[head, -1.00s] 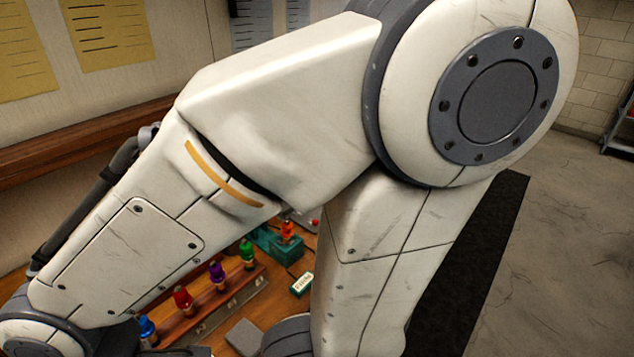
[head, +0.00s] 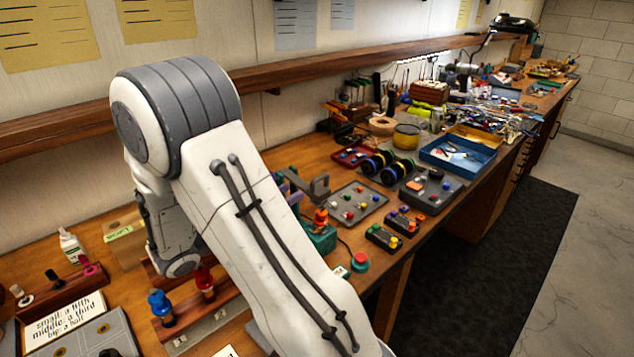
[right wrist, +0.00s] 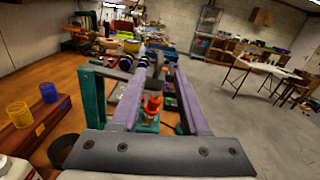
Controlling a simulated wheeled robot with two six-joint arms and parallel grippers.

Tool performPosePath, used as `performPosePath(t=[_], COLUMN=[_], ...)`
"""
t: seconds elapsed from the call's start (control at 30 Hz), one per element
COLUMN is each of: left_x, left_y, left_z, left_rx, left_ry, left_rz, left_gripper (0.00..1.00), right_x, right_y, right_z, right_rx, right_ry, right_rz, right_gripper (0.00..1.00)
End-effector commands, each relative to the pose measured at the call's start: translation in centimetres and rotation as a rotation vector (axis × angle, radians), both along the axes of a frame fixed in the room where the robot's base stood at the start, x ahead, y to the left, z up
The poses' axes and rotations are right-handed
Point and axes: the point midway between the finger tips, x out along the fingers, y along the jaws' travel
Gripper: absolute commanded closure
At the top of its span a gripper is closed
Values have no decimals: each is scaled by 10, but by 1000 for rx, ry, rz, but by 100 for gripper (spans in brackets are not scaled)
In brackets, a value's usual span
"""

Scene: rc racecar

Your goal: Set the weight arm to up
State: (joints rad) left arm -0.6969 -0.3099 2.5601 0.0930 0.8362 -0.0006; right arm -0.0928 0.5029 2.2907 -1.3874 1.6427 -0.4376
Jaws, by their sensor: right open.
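A teal stand (head: 322,240) with an orange-red knob-like part (head: 320,217) stands on the bench, partly hidden by my right arm. A dark grey bar (head: 318,186) rises above it and looks like the weight arm. My right gripper (head: 292,188) is mostly behind the arm link, close to this bar. In the right wrist view the purple fingers (right wrist: 161,72) are spread, with the orange-red part (right wrist: 152,106) showing between them and a teal post (right wrist: 92,108) left of them. Part of the grey bar appears between the fingertips; contact cannot be told. My left gripper is out of view.
A wooden rack with blue (head: 161,306) and red (head: 204,283) bottles is at front left, near a lettered sign (head: 66,325). Button panels (head: 357,203) and a blue tray (head: 458,157) crowd the bench to the right. A shelf runs along the wall.

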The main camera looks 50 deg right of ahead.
Motion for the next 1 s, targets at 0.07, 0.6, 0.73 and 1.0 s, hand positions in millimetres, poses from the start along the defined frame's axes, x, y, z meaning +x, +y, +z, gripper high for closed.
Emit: performPosePath(t=[0.07,0.6,0.73,1.0], left_x=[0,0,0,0], left_y=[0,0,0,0], left_z=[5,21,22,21], left_rx=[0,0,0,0], left_ry=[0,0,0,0], left_rz=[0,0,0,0], left_gripper=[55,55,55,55], right_x=[-2,-11,-11,-11], right_y=[-12,-92,-95,-95], right_z=[2,1,0,0], right_rx=[2,4,5,6], right_ry=[0,-2,-4,-4], right_rz=[-5,-3,0,-1], right_gripper=[55,55,55,82])
